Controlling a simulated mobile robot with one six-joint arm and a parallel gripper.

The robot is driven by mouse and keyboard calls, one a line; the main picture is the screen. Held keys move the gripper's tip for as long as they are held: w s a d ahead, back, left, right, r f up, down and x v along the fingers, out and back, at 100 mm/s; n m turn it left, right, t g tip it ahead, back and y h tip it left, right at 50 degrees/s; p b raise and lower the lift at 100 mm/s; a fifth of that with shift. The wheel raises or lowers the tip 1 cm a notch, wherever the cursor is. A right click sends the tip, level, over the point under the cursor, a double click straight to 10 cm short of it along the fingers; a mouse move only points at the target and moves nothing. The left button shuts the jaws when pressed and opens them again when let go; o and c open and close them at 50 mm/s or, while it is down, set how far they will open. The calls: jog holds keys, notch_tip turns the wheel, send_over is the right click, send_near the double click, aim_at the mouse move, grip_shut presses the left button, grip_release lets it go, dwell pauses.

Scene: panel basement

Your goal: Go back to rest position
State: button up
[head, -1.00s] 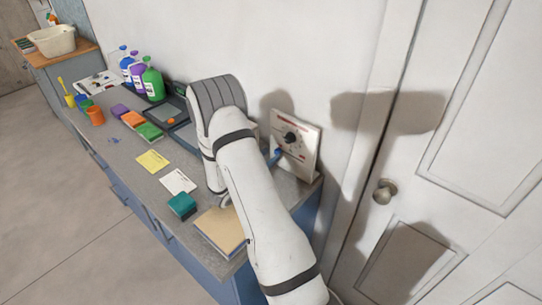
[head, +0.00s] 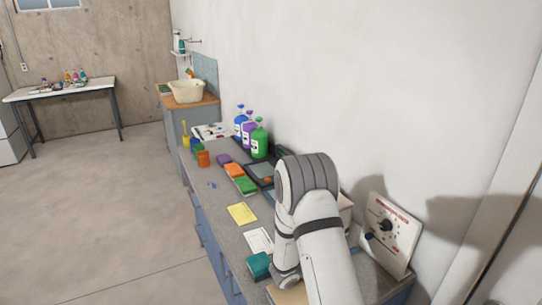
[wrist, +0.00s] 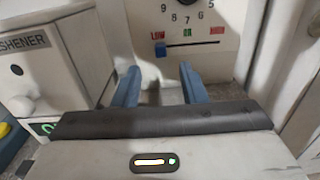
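My gripper (wrist: 160,88) shows in the wrist view with its two blue fingers apart and nothing between them. It points at a white control panel, which has a dial and a blue slider (wrist: 160,49) at the left end of its slot, by the red label. In the head view the panel (head: 391,234) leans near the wall at the right end of the counter, with a black dial on it. My white arm stands in front of the counter there and hides my gripper in that view.
A grey counter (head: 224,199) runs along the wall, with sponges, cards and a green bottle (head: 259,139) among several others. A white box marked "SHENER" (wrist: 45,65) stands close left of my gripper. A basin (head: 187,92) sits farther back. The floor at left is clear.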

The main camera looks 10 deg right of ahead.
jog(key=s+r+m+g+y, duration=0.6)
jog(key=s+r+m+g, duration=0.2)
jog(key=s+r+m, duration=0.55)
jog(key=s+a+r+m+t+y, duration=0.2)
jog(key=s+a+m+y, duration=0.2)
jog(key=a, duration=0.4)
jog(key=s+a+r+m+t+y, duration=0.2)
jog(key=s+a+m+t+y, duration=0.1)
jog(key=s+a+y, duration=0.4)
jog(key=shift+s+a+r+m+t, duration=0.3)
jog(key=shift+s+a+r+m, duration=0.1)
jog(key=shift+a+m, duration=0.15)
